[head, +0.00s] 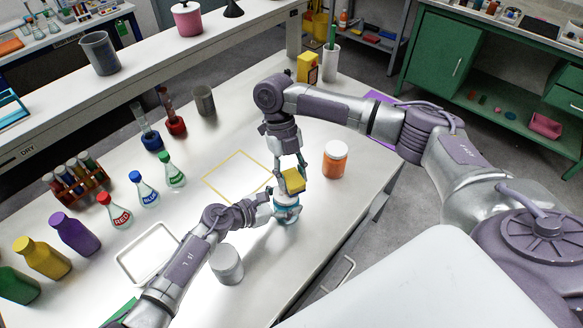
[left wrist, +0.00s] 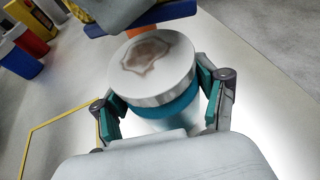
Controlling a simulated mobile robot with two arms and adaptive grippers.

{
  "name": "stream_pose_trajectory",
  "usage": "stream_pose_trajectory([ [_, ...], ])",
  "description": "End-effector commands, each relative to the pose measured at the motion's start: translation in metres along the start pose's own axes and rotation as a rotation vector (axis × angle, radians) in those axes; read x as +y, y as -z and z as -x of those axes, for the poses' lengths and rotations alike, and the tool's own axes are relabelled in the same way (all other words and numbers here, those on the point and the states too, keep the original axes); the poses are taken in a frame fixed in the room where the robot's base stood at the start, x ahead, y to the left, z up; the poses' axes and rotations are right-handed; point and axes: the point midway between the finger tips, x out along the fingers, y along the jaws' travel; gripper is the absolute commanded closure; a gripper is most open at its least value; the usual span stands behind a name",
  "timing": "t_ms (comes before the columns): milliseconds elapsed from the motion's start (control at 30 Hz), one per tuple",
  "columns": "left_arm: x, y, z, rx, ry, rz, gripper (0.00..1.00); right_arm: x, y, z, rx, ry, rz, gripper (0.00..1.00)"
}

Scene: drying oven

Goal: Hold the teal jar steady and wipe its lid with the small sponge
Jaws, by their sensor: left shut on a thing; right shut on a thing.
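The teal jar (head: 287,213) stands on the white bench. In the left wrist view its pale lid (left wrist: 153,62) faces up with a brown stain, and a teal band (left wrist: 178,108) shows below. My left gripper (head: 268,208) is shut on the jar, with its fingers (left wrist: 165,108) on either side below the lid. My right gripper (head: 291,172) is shut on the small yellow sponge (head: 294,181), just above the jar.
An orange jar (head: 335,162) stands right of the grippers. A grey-white cylinder (head: 227,265) is close to my left forearm. A yellow outline (head: 222,193) marks clear bench to the left. Labelled flasks (head: 144,193) and a white tray (head: 130,273) lie further left.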

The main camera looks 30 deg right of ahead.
Motion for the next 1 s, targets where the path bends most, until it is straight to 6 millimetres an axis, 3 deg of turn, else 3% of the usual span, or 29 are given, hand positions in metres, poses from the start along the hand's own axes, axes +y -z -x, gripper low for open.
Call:
stream_pose_trajectory([
  [233, 0.0, 0.0, 0.0, 0.0, 0.0, 0.0, 0.63, 0.003, -0.01, -0.027, 0.002, 0.001, 0.002, 0.82],
  [300, 0.0, 0.0, 0.0, 0.0, 0.0, 0.0, 0.63, 0.009, -0.007, -0.024, -0.001, 0.0, 0.003, 0.87],
  [633, 0.0, 0.0, 0.0, 0.0, 0.0, 0.0, 0.63, 0.035, 0.002, -0.03, 0.0, -0.001, 0.004, 0.87],
  [1000, 0.0, 0.0, 0.0, 0.0, 0.0, 0.0, 0.63, 0.006, -0.008, -0.026, 0.0, -0.001, -0.005, 0.87],
])
